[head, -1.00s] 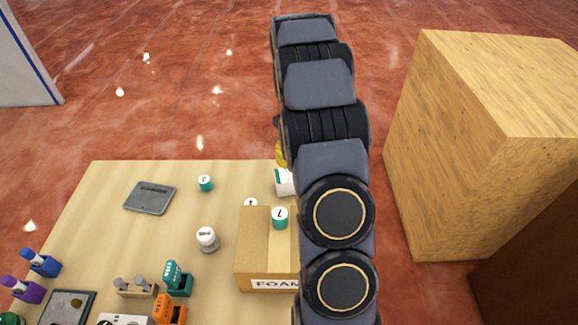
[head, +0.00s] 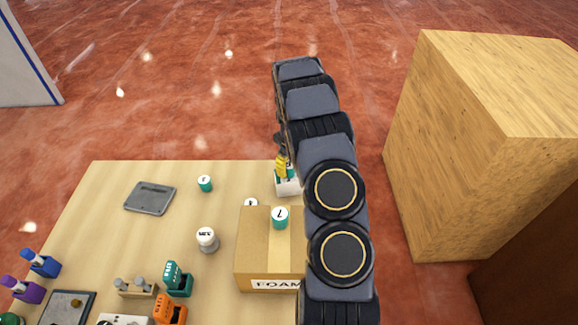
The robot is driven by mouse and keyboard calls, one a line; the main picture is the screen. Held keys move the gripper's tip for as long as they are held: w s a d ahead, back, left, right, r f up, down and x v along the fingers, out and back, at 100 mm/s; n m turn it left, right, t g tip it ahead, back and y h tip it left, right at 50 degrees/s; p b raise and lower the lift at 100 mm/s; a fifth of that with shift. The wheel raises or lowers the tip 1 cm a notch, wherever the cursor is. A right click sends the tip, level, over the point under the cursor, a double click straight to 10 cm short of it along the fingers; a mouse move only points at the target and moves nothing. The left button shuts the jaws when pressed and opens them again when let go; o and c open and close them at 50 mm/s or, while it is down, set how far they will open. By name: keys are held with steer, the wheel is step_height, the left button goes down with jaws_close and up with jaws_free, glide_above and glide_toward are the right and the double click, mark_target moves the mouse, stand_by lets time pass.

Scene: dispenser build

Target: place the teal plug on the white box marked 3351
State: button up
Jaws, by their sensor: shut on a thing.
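A white box (head: 288,188) stands at the back right of the table, partly hidden by my arm. Its marking cannot be read from here. My gripper (head: 282,169) has yellow fingers pointing down over the top of this box. It is shut on the teal plug (head: 291,173), of which only a small teal patch shows at the fingertips. Whether the plug touches the box top cannot be told.
A cardboard box marked FOAM (head: 255,250) stands just in front, with a teal-and-white cylinder (head: 280,217) on it. A white-capped jar (head: 207,239), a small teal cylinder (head: 205,183) and a grey plate (head: 150,198) lie left. A large wooden block (head: 440,150) stands right.

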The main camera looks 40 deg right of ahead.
steer(key=o, duration=1)
steer(key=shift+f, duration=0.1)
